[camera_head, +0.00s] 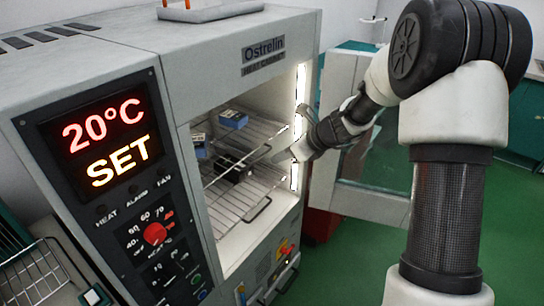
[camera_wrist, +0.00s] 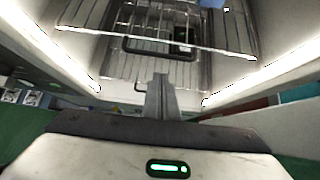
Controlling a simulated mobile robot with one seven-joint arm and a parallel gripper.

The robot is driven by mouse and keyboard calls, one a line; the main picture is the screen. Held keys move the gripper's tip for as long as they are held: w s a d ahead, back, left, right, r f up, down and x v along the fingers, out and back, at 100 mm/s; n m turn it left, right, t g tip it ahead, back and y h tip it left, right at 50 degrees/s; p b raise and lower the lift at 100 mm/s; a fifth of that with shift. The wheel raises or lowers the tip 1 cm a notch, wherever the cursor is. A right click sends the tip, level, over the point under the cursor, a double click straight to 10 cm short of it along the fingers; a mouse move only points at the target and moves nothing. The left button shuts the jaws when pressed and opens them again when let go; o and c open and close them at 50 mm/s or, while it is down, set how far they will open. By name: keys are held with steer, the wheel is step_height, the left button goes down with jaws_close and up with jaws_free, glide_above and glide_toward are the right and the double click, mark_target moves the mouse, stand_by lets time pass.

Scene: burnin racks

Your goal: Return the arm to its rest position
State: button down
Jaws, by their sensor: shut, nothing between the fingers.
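My gripper (camera_head: 262,154) is at the open front of the heat cabinet (camera_head: 110,52), with its fingers near the wire shelves. In the wrist view, my gripper (camera_wrist: 161,80) has its two fingers together with nothing between them, and they point toward the lit interior. My arm reaches in from the right, bent high at the elbow.
Wire shelves (camera_head: 236,205) hold blue units (camera_head: 232,119) and a dark unit (camera_head: 230,168). Bright strips (camera_wrist: 70,65) line the opening. The open cabinet door (camera_head: 368,190) stands behind my forearm. The display reads 20°C SET. Green floor lies right of the cabinet.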

steer(key=v, duration=0.9)
steer(key=s+a+r+n+g+h+p, duration=0.1)
steer(key=s+r+n+h+p, duration=0.15)
steer(key=s+r+n, duration=1.05)
steer(key=s+d+r+n+h+p, duration=0.1)
steer(key=s+d+n+h, duration=0.1)
steer(key=s+n, duration=0.4)
steer(key=s+d+n+t+h+p, duration=0.1)
steer(key=s+d+n, duration=0.3)
steer(key=s, duration=0.6)
steer(key=n+h, duration=0.1)
steer(key=n, duration=0.1)
steer(key=shift+s+r+n+h, duration=0.2)
steer(key=shift+r+n+h, duration=0.1)
steer(key=shift+r+h, duration=0.05)
